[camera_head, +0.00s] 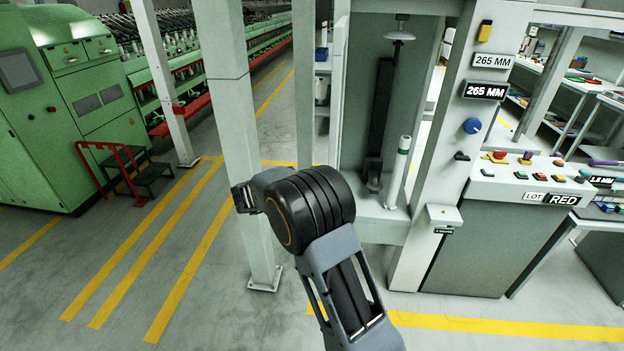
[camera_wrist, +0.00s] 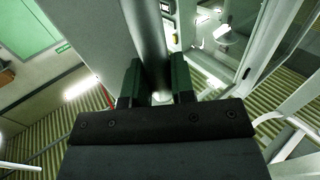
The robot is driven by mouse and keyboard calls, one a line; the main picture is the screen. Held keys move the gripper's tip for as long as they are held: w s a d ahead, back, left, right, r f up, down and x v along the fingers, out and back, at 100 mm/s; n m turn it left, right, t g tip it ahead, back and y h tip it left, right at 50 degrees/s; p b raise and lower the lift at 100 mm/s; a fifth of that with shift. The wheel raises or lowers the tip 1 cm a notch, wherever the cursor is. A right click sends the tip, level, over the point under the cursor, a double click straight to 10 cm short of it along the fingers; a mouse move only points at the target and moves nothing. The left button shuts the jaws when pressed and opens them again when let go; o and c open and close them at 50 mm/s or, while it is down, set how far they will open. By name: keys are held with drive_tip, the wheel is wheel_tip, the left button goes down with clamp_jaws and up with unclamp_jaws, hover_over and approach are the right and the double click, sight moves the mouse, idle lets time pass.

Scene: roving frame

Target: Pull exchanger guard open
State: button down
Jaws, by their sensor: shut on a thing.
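My gripper (camera_head: 243,198) is at the left end of my arm in the head view, in front of a grey post and left of the open machine bay. In the wrist view, its two dark fingers (camera_wrist: 156,84) are closed on a grey upright bar (camera_wrist: 151,45), which looks like the guard's handle. The bar itself is hidden behind my gripper in the head view. I cannot clearly make out the guard panel or how far open it stands. The exchanger bay (camera_head: 420,60) shows a dark vertical rail and a white cylinder (camera_head: 398,172) inside.
The grey post (camera_head: 232,110) stands close behind my gripper. A control desk (camera_head: 485,240) with coloured buttons is at the right, labelled "LOT RED". Green machinery (camera_head: 60,110) and a step with red rails stand at the left. The yellow-striped floor (camera_head: 130,260) between is clear.

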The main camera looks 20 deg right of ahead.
drive_tip(key=shift+w+a+r, duration=0.2)
drive_tip(key=shift+w+r, duration=0.1)
drive_tip(key=shift+w, duration=0.05)
drive_tip(key=shift+m, duration=0.3)
drive_tip(key=c, duration=1)
unclamp_jaws()
drive_tip(key=shift+w+d, duration=0.1)
drive_tip(key=shift+w, duration=0.05)
drive_tip(key=a, duration=0.4)
drive_tip(key=a+b, duration=0.1)
drive_tip(key=a, duration=0.4)
drive_tip(key=a+b, duration=0.1)
drive_tip(key=a, duration=0.4)
drive_tip(key=shift+f, duration=0.25)
drive_tip(key=shift+d, duration=0.1)
